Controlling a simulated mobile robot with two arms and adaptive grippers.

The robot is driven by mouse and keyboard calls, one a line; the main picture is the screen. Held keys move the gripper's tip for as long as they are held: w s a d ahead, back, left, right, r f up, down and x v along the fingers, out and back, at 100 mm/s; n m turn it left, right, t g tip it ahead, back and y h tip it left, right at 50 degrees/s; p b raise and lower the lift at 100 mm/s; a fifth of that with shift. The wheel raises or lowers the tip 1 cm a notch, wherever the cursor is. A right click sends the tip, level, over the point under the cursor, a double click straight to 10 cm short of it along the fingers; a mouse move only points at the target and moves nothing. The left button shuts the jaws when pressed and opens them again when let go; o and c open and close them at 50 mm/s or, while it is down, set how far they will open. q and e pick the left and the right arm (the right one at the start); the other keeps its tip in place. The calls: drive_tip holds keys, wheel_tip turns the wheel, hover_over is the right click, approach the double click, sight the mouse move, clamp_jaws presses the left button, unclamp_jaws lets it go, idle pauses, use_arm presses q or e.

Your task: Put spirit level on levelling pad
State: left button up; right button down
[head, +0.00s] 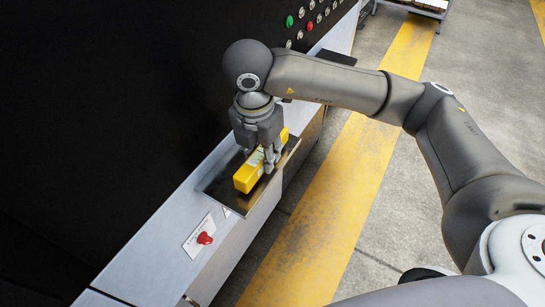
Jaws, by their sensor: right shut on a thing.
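A yellow spirit level (246,178) with a pale section near its middle is in the head view, left of centre. My right gripper (263,163) points down from above and is shut on it, with the fingers around its middle. The level lies lengthwise over a dark, flat, rectangular pad (225,193) set on the grey ledge of the machine. I cannot tell whether the level touches the pad or is held just above it. The gripper hides part of the level. My left gripper is not in view.
The black machine wall (110,120) rises behind the ledge (165,247). A red knob (204,238) on a white label sits on the ledge in front of the pad. Coloured buttons (309,26) line the panel above. The floor with its yellow stripe (320,215) is clear to the right.

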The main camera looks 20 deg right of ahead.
sight(256, 154)
drive_tip(key=shift+w+a, duration=0.25)
drive_tip(key=shift+f+b, duration=0.8)
drive_tip(key=shift+b, duration=0.05)
drive_tip(key=c, duration=1.1)
unclamp_jaws()
drive_tip(key=shift+r, duration=0.1)
drive_tip(key=shift+o, duration=0.2)
drive_tip(key=r, duration=0.8)
drive_tip(key=s+a+r, duration=0.1)
drive_tip(key=r, duration=0.3)
